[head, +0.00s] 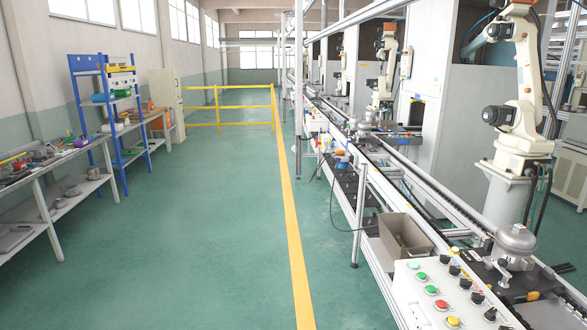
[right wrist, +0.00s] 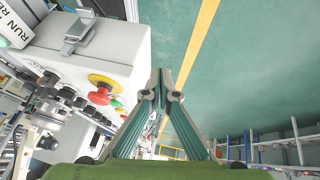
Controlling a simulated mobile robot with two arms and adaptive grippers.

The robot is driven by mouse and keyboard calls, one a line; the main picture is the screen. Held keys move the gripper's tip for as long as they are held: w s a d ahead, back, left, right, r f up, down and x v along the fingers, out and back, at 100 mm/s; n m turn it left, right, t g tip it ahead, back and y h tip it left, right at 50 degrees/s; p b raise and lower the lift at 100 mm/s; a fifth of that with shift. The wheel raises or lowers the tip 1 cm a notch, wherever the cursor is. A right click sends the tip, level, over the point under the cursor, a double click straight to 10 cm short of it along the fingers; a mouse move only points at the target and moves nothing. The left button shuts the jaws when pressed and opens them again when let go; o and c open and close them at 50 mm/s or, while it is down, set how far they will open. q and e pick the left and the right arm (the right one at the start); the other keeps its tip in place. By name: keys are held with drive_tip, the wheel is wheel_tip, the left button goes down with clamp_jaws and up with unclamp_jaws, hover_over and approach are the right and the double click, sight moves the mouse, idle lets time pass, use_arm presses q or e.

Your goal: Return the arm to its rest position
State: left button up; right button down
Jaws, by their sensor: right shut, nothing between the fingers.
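My right gripper (right wrist: 161,92) shows in the right wrist view. Its two fingers meet at the tips and hold nothing. It hangs over the green floor beside the white control box (right wrist: 115,40), apart from it as far as I can see. Neither of my arms shows in the head view, and my left gripper is in no view.
A control panel (head: 408,290) with coloured buttons stands at the lower right, beside a conveyor line (head: 400,180), a grey bin (head: 405,236) and a white robot arm (head: 527,100). A workbench (head: 45,180) and blue rack (head: 107,130) stand left. The green floor (head: 200,230) between is clear.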

drive_tip(key=s+a+f+g+y, duration=0.1)
drive_tip(key=s+a+f, duration=0.2)
drive_tip(key=s+a, duration=0.55)
drive_tip(key=s+a+f+g+y, duration=0.15)
drive_tip(key=s+a, duration=0.45)
drive_tip(key=s, duration=0.6)
wheel_tip(320, 180, down, 29)
drive_tip(key=s+g+b, duration=0.1)
drive_tip(key=b, duration=0.2)
drive_tip(key=s+d+f+n+g+b, duration=0.1)
drive_tip(key=s+d+f+b, duration=0.2)
drive_tip(key=s+f, duration=1.4)
wheel_tip(320, 180, down, 3)
drive_tip(key=shift+s+f+h, duration=0.15)
drive_tip(key=shift+s+h, duration=0.15)
drive_tip(key=shift+h, duration=0.15)
drive_tip(key=shift+g, duration=0.25)
